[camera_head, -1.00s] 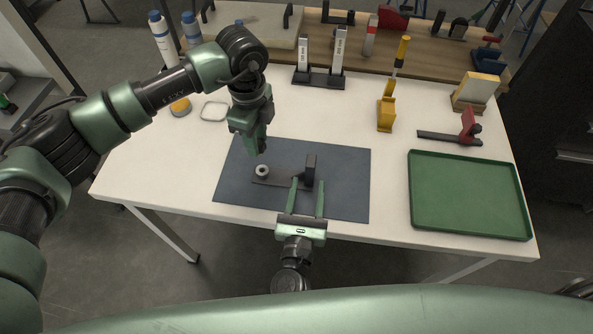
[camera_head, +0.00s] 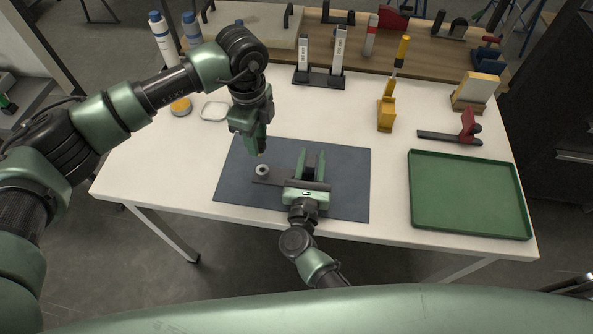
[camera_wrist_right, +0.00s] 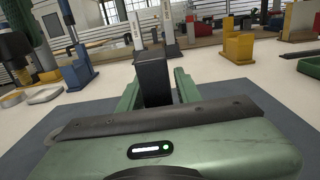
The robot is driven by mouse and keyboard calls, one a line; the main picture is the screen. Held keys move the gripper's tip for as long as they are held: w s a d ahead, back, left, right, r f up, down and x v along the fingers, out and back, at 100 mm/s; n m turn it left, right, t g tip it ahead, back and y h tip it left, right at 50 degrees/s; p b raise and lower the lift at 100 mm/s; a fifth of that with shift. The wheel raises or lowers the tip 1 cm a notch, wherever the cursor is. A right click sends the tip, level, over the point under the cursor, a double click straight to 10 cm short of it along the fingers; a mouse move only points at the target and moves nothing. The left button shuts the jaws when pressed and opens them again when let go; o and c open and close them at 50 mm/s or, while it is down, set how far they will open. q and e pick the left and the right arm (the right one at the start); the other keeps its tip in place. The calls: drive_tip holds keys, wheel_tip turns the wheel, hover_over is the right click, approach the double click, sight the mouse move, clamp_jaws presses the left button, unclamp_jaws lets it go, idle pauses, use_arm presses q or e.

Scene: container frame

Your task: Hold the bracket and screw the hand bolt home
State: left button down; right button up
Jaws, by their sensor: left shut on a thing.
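The dark bracket (camera_head: 311,160) lies on the blue-grey mat, with an upright block and a flat bar reaching left. A pale grey ring-shaped part (camera_head: 262,170) is at the bar's left end. My left gripper (camera_head: 262,149) points down just above that ring, shut on a small dark piece that I take for the hand bolt; the fingers mostly hide it. My right gripper (camera_head: 314,166) is open, its fingers on either side of the upright block. In the right wrist view the block (camera_wrist_right: 153,78) stands between the fingers, with a gap at the right one.
The mat (camera_head: 345,190) lies on a white table (camera_head: 170,190). A green tray (camera_head: 470,197) is at the right. A yellow-handled tool (camera_head: 388,110), a red clamp (camera_head: 468,127) and a stand with two upright pieces (camera_head: 320,77) are behind.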

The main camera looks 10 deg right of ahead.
clamp_jaws()
idle(1.2)
